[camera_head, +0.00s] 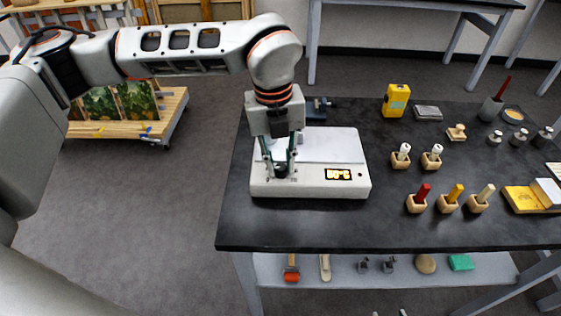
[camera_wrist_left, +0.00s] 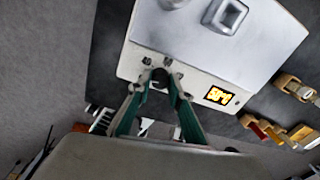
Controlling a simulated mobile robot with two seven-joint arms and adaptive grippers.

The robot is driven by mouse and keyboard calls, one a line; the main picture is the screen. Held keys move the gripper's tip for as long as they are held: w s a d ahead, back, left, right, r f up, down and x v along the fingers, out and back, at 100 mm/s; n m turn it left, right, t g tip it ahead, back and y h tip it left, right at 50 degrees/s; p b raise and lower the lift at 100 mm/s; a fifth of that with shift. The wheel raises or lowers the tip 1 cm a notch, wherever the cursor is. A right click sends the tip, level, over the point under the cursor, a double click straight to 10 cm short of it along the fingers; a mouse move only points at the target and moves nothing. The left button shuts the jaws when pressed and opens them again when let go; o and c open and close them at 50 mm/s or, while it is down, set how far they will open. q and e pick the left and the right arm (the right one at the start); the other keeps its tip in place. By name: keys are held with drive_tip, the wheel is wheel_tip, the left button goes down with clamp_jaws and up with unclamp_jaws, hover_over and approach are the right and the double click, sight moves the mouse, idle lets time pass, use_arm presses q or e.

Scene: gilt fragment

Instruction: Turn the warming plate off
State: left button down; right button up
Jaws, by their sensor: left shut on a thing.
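The warming plate (camera_head: 318,190) is a white box with a pale flat top on the near left of the black table. The left wrist view shows the warming plate (camera_wrist_left: 196,62), the lit display (camera_wrist_left: 219,95) and the dark knob (camera_wrist_left: 160,76) between the fingertips of my left gripper (camera_wrist_left: 160,84). The knob's marker is not readable.
The black table (camera_head: 330,225) carries several wooden blocks with coloured handles (camera_head: 450,200) to the right of the plate. A yellow box (camera_head: 396,100) stands behind. A lower shelf (camera_head: 400,283) holds small tools. The table's left edge is close to the plate.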

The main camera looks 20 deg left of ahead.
sight(277, 168)
use_arm(q)
drive_tip(key=shift+n, duration=2.2)
drive_tip(key=c, duration=1.8)
unclamp_jaws()
drive_tip(key=shift+r, duration=0.15)
drive_tip(key=r, duration=1.1)
drive_tip(key=shift+s+a+r, duration=0.25)
drive_tip(key=shift+s+r, duration=0.05)
drive_tip(key=shift+r, duration=0.05)
